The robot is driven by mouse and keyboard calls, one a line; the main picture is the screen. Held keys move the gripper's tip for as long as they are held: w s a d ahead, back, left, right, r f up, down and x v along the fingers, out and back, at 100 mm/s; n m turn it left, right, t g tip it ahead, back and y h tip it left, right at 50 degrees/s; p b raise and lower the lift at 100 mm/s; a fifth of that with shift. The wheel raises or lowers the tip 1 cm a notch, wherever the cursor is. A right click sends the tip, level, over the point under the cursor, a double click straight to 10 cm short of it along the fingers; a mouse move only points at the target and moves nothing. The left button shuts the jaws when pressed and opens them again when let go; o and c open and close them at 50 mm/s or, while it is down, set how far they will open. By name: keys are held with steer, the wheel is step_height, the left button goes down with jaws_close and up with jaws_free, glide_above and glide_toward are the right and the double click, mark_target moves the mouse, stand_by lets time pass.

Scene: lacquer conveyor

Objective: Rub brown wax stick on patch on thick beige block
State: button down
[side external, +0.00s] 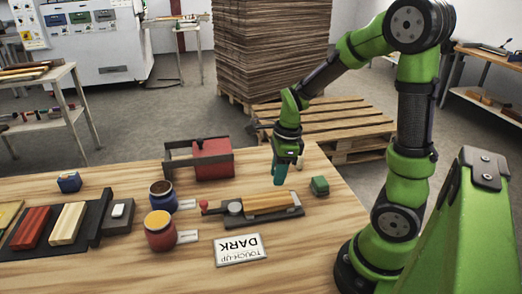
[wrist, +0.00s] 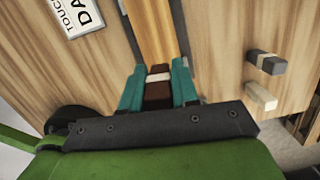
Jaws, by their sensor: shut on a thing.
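My gripper (side external: 280,172) has teal fingers and points down behind the right part of the clamped block. In the wrist view my gripper (wrist: 158,84) is shut on a brown stick (wrist: 157,92) with a pale band. The thick beige block (side external: 268,203) lies in a dark holder with a red-knobbed clamp; it also shows in the wrist view (wrist: 151,30), just beyond the stick. I cannot tell whether the stick touches the block. No patch can be made out on the block. The stick is hidden by the fingers in the side view.
A red box (side external: 213,158) is behind; a blue jar (side external: 162,195), a red jar (side external: 160,232) and a DARK card (side external: 239,250) are left and front. The right front table is clear.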

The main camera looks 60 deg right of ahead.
mark_target(277, 197)
step_height(277, 197, down, 5)
steer(key=shift+r, duration=0.1)
steer(key=shift+w+a+f, duration=0.1)
steer(key=shift+f, duration=0.25)
steer(key=shift+w+a+f, duration=0.1)
steer(key=shift+w+a, duration=1.95)
steer(key=shift+w, duration=0.05)
steer(key=shift+s+d, duration=2.15)
steer(key=shift+r, duration=4.05)
steer(key=shift+s+f, duration=0.1)
